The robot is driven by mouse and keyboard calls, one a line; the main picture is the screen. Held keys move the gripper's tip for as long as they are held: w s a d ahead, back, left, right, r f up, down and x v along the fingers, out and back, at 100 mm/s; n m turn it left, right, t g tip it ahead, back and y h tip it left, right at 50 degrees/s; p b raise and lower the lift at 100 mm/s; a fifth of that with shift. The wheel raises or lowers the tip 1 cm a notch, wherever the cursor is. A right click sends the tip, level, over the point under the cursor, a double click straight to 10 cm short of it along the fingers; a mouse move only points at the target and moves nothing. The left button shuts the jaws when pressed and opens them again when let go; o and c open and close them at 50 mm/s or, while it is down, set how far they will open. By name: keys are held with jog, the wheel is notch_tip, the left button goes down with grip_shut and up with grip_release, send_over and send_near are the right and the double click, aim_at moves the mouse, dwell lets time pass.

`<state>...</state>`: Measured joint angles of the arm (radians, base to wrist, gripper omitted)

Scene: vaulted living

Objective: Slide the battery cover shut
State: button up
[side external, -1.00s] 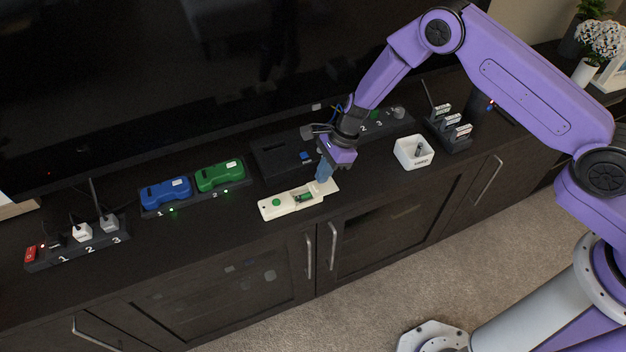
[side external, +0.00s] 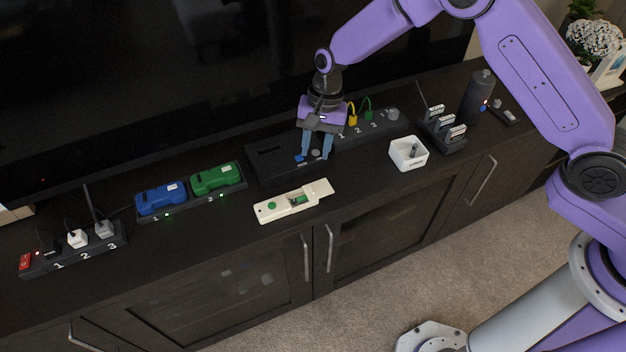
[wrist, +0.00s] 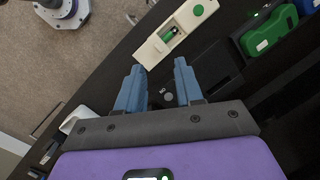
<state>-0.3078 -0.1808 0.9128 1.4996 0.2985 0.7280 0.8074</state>
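The cream remote-like device (side external: 269,212) lies on the dark cabinet top, with a green button at its left end. Its cream battery cover (side external: 321,187) sits at the right end, drawn out from the body. The compartment is uncovered and a green and dark battery (side external: 299,200) shows in it. The device (wrist: 188,22), the cover (wrist: 150,53) and the battery (wrist: 169,34) also show in the wrist view. My gripper (side external: 315,157) is open and empty, behind the device and above the black box; its blue fingers (wrist: 159,68) are apart in the wrist view.
The black box (side external: 270,160) with a blue button and grey knob lies under my gripper. Blue (side external: 161,197) and green (side external: 215,178) packs sit in a dock at left. A white bin (side external: 409,154) stands right. The cabinet top in front of the box is mostly clear.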

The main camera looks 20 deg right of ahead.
aim_at(311, 189)
jog(key=f+n, duration=0.2)
jog(key=f, duration=0.2)
jog(key=f+n+h, duration=0.1)
jog(key=f+n, duration=0.1)
jog(key=f, duration=0.3)
jog(key=a+f+n+h, duration=0.1)
jog(key=f+n, duration=0.1)
jog(key=f, duration=0.3)
jog(key=shift+w+f+t, duration=0.1)
jog(key=shift+w+t, duration=0.3)
grip_shut()
dwell(1.3)
